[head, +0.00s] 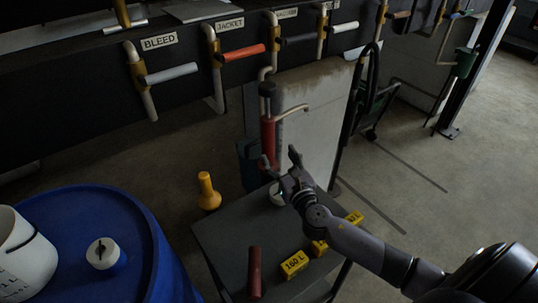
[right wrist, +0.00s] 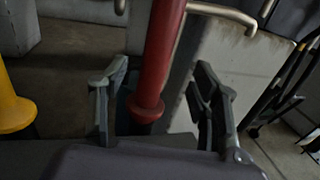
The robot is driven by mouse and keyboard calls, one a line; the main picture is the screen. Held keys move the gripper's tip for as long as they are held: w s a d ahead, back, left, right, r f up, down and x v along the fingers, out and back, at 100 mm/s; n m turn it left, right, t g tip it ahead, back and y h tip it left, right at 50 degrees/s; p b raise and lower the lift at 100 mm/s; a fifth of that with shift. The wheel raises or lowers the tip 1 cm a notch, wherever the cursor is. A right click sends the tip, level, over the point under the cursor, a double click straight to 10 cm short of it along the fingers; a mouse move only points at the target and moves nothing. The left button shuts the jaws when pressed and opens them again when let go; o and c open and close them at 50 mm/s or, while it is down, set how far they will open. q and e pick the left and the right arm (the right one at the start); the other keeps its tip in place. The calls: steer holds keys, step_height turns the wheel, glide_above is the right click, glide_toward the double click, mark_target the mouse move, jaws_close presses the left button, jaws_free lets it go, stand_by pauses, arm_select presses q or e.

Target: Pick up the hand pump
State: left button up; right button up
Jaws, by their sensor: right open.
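The hand pump (head: 268,138) is a red upright cylinder with a dark top and a pale curved spout toward the right. It stands behind the far edge of the dark table in the head view. My right gripper (head: 278,157) is open, with its fingers pointing toward the pump's lower part. In the right wrist view the pump's red barrel (right wrist: 161,60) runs upright between the two spread fingers, with a flared collar low down. Contact with either finger cannot be told. The pump's foot is hidden. My left gripper is not in view.
The dark table (head: 222,240) bears a red cylinder (head: 255,270), yellow blocks (head: 294,263) and a small white round item (head: 277,196). A blue drum (head: 150,240) is at lower left; valve handles (head: 243,53) line the dark panel.

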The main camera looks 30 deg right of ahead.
mark_target(270, 143)
steer(key=w, duration=0.3)
steer(key=shift+w+d, duration=0.1)
steer(key=shift+d, duration=0.05)
steer(key=shift+w+d, duration=0.1)
steer(key=shift+w, duration=0.4)
steer(key=shift+w+r, duration=0.1)
steer(key=shift+w, duration=0.25)
steer(key=w, duration=0.3)
steer(key=shift+w+d, duration=0.15)
steer(key=shift+w, duration=0.6)
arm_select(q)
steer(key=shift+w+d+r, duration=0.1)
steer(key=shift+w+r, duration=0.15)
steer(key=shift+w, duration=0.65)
arm_select(e)
steer(key=shift+s, duration=0.1)
jaws_close()
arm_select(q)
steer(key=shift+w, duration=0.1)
